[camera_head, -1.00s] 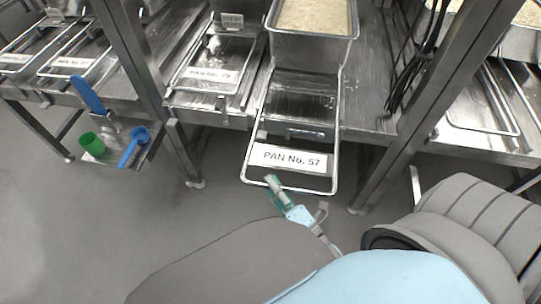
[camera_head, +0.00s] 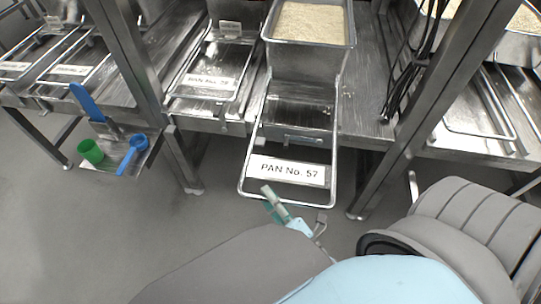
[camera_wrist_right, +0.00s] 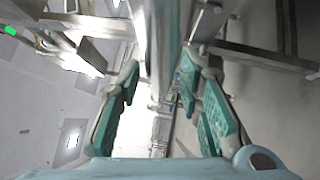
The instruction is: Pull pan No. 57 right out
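Pan No. 57 (camera_head: 299,62) is a metal pan holding pale rice. Its wire pull frame sticks out past the table's front edge and bears the white label "PAN No. 57" (camera_head: 288,170). My right gripper (camera_head: 270,196) overlaps the frame's front bar (camera_head: 303,205), left of its middle, in the head view. In the right wrist view its teal fingers (camera_wrist_right: 165,108) stand well apart, with a long blurred bar (camera_wrist_right: 164,40) running between them. I cannot tell whether they touch the frame. My left gripper is not in view.
A pan frame with a similar label (camera_head: 210,81) lies to the left. Table legs (camera_head: 400,135) flank the pan. Black cables hang at right. The floor in front is open.

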